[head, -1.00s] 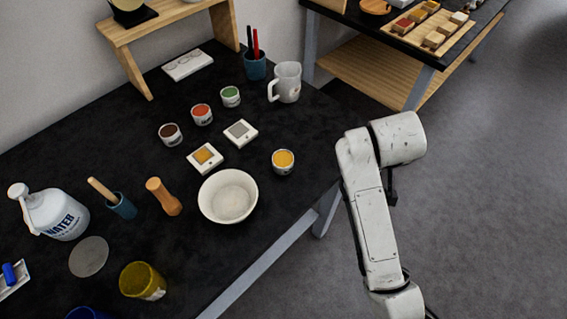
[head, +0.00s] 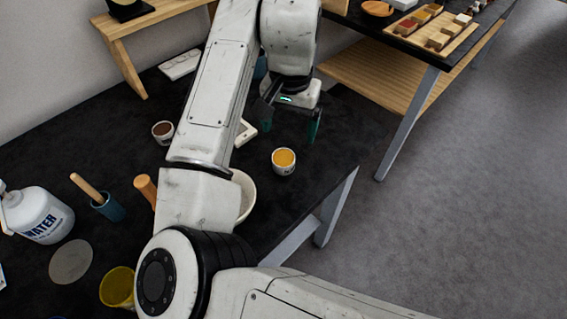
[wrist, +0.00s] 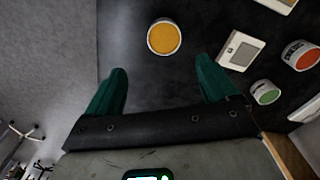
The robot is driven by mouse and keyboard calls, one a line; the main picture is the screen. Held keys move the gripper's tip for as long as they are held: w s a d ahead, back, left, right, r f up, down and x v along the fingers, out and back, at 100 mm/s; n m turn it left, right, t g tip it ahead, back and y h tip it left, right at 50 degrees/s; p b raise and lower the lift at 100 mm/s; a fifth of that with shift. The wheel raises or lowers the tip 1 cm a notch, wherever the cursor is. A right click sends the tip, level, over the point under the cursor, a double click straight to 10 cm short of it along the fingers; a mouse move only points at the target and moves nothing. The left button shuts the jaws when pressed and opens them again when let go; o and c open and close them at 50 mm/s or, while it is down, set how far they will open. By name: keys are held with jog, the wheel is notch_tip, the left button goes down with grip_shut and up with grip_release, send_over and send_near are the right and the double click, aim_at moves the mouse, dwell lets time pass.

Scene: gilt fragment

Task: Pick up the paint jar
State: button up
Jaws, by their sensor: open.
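A small white paint jar with yellow paint (head: 284,161) stands upright on the black table, near its right edge. In the wrist view the yellow jar (wrist: 164,37) lies just beyond and between my fingertips, apart from them. My gripper (head: 293,115) is open and empty above the table, behind the yellow jar in the head view; its green fingers also show in the wrist view (wrist: 162,75). A brown paint jar (head: 163,132) stands left of my arm. A green jar (wrist: 265,92) and an orange-red jar (wrist: 301,55) show in the wrist view; my arm hides them in the head view.
A white bowl (head: 245,195) is partly hidden behind my arm. A white square pan with grey (wrist: 241,50) lies near the yellow jar. A water jug (head: 38,213), a brush cup (head: 109,207) and a wooden handle (head: 146,188) stand at left. The table right of the yellow jar is clear.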

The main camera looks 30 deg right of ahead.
aim_at(283, 157)
jog(key=shift+a+f, duration=0.3)
jog(key=shift+a, duration=0.35)
notch_tip(283, 157, down, 10)
jog(key=shift+w+f+p, duration=0.1)
jog(key=shift+p, duration=0.25)
jog(key=shift+d, duration=0.1)
jog(key=shift+c, duration=0.5)
jog(key=c, duration=1.1)
